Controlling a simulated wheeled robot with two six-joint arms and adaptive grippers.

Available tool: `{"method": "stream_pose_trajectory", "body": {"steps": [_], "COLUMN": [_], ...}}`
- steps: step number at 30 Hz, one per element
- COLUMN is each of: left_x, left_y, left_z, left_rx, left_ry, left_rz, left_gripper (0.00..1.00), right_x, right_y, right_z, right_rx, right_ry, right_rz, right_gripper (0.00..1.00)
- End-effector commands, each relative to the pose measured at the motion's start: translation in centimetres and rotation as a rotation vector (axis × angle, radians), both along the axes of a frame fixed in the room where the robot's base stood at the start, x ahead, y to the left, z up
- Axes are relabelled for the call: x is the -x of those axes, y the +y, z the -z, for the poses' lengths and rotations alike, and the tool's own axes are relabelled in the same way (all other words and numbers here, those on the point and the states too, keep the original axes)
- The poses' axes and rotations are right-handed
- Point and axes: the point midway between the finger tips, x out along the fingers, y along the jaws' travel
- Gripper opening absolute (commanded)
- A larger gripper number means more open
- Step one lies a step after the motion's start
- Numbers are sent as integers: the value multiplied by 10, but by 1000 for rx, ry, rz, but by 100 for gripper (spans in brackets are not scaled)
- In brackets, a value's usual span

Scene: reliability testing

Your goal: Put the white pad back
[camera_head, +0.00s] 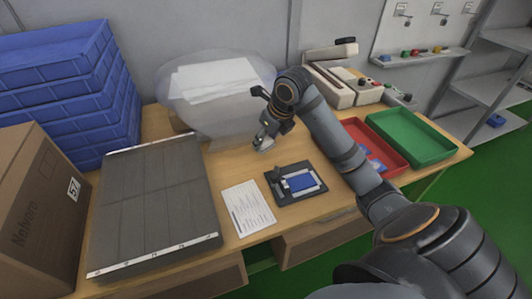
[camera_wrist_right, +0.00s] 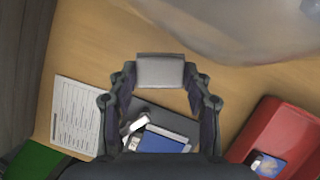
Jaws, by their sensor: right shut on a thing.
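My right gripper (camera_head: 263,141) is above the wooden table, between the clear bag and the dark fixture. In the right wrist view its fingers (camera_wrist_right: 160,75) are shut on a small light-grey to white pad (camera_wrist_right: 160,70). The pad is clear of the fixture. The dark fixture (camera_head: 275,188) holds a blue device (camera_head: 301,182) and has a white and metal clamp part on its left side; it also shows in the right wrist view (camera_wrist_right: 150,110). A large translucent bag (camera_head: 172,97) with white sheets (camera_head: 215,80) inside lies behind the gripper. My left gripper is out of view.
A printed sheet (camera_head: 248,208) lies left of the fixture. A red tray (camera_head: 352,127) with blue items and a green tray (camera_head: 425,140) are at right. A grey slatted panel (camera_head: 155,205), blue crates (camera_head: 50,85) and a cardboard box (camera_head: 35,215) fill the left.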

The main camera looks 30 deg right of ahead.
Motion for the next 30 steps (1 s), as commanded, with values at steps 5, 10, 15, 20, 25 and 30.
{"method": "stream_pose_trajectory", "body": {"steps": [5,10,15,20,25,30], "left_x": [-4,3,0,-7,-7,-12], "left_y": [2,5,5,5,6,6], "left_z": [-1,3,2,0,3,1], "left_rx": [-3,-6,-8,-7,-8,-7], "left_ry": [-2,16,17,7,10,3], "left_rz": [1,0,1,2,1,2], "left_gripper": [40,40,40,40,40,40], "right_x": [-3,-8,-8,-8,-8,-8], "right_y": [-2,-7,-7,-7,-7,-7], "right_z": [4,23,45,44,46,46], "right_rx": [0,0,1,1,1,1], "right_ry": [0,5,1,0,0,0], "right_rz": [-1,0,0,-1,-1,-1], "right_gripper": [0,0,0,0,0,67]}}
